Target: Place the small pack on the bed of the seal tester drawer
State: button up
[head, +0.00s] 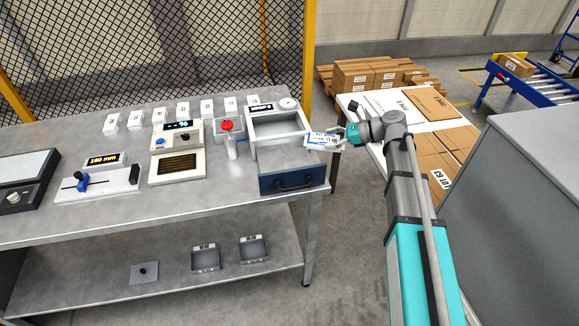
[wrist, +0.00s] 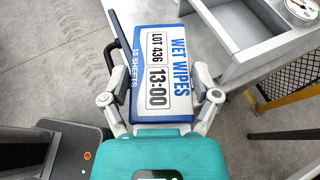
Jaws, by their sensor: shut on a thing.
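The small pack (head: 321,139) is a flat white and blue wet wipes packet. In the wrist view its printed face (wrist: 165,70) shows "LOT 436" and "13:00". My gripper (head: 341,138) is shut on it, with one finger at each long side. The seal tester drawer (head: 293,178) is pulled out, with a dark blue front and a black handle. The pack is held level or nearly so by the drawer's right side, apparently above it. In the wrist view the pack hides much of the drawer bed, and whether they touch cannot be told.
The seal tester's grey frame (wrist: 235,65) and round gauge (head: 288,103) stand behind the drawer. Several white boxes line the bench back. A table with cartons (head: 440,150) stands to the right, past a floor gap.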

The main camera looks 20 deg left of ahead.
jog(key=shift+f, duration=0.1)
jog(key=b, duration=0.5)
send_over(290, 162)
jog(key=d, duration=0.4)
notch_tip(290, 162, down, 5)
jog(key=a+f+b, duration=0.2)
jog(key=b, duration=0.1)
jog(key=shift+s+a+f, duration=0.1)
jog(key=shift+s+f, duration=0.1)
jog(key=shift+f, duration=0.2)
jog(key=shift+w+a+f+b, duration=0.1)
jog(key=shift+a+f+b, duration=0.4)
jog(key=shift+a+f, duration=0.05)
jog(key=shift+a+f+b, duration=0.5)
jog(key=shift+f+b, duration=0.25)
jog(key=shift+b, duration=0.05)
jog(key=shift+d+f+b, duration=0.15)
jog(key=shift+f+b, duration=1.05)
jog(key=shift+f, duration=0.05)
